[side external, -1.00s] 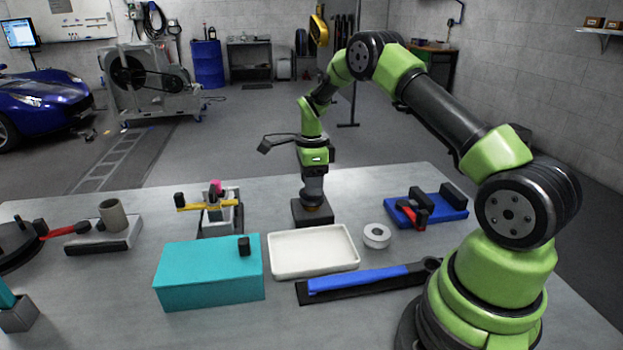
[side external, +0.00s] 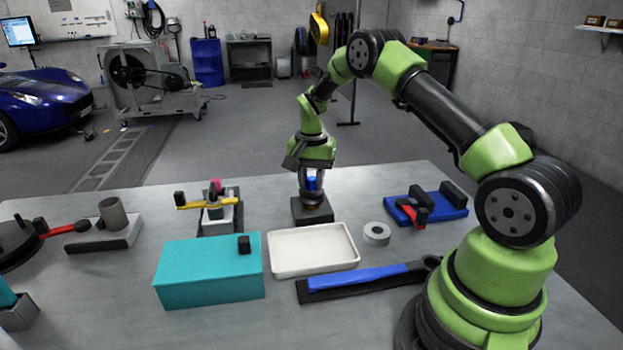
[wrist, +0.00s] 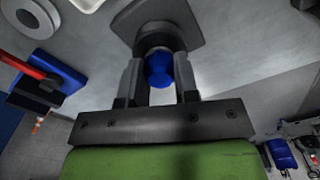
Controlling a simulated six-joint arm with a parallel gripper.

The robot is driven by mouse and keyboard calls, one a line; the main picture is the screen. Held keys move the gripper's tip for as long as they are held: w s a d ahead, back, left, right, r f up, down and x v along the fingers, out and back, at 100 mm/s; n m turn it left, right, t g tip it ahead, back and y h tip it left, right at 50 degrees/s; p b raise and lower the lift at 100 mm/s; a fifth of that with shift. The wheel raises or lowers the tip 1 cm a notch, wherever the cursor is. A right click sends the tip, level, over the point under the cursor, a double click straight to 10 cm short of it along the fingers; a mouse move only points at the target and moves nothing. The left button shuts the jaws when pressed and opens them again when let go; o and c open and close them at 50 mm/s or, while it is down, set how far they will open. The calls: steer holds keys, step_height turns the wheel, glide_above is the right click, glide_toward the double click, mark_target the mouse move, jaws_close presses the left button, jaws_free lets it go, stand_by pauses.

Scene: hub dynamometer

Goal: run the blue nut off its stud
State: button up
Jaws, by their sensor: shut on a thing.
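The blue nut (side external: 311,183) is at the top of its mount, above a dark square block (side external: 312,211) with a brass-coloured ring at its foot. In the wrist view the blue nut (wrist: 159,69) sits between the two fingers of my gripper (wrist: 160,80). My gripper (side external: 311,187) points straight down over the block and is shut on the nut. The stud itself is hidden by the nut and the fingers. I cannot tell how much thread the nut covers.
An empty white tray (side external: 314,268) lies in front of the block, with a grey ring (side external: 377,234) to its right. A teal box (side external: 209,284) is at front left. A blue stand with a red lever (side external: 426,209) is at right. A fixture with a yellow bar (side external: 208,205) stands at left.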

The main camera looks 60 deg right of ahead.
steer(key=n, duration=0.5)
steer(key=shift+r, duration=0.1)
steer(key=n, duration=0.5)
steer(key=shift+n, duration=0.3)
steer(key=o, duration=0.8)
